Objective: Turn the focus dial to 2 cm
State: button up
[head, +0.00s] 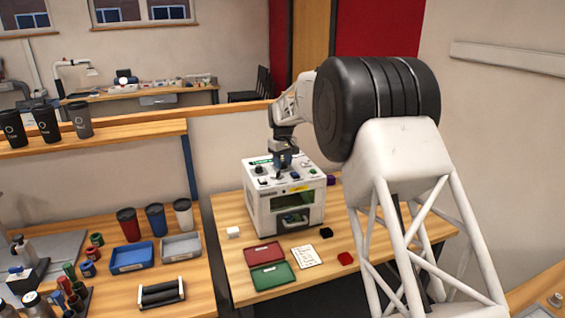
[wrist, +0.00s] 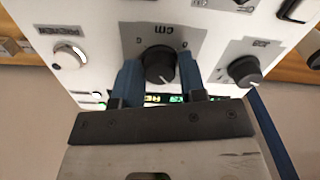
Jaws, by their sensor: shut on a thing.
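The laser marker (head: 262,200) is a white box with a dark window and a handle on its front; it stands on the wooden table. My gripper (head: 284,165) reaches down onto its top panel from above. In the wrist view, the focus dial (wrist: 158,62) is a black knob on a grey plate marked "cm". The blue fingers of my gripper (wrist: 158,82) stand on either side of the dial and are shut on it. The scale is partly hidden by the fingers, and I cannot read which number the dial points at.
A red tray (head: 263,252), a green tray (head: 272,276) and a paper sheet (head: 307,257) lie in front of the machine.

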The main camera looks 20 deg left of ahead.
aim_at(283, 162)
jog(key=shift+n, duration=0.6)
jog(key=o, duration=0.9)
jog(key=shift+r, duration=0.15)
jog(key=shift+r, duration=3.8)
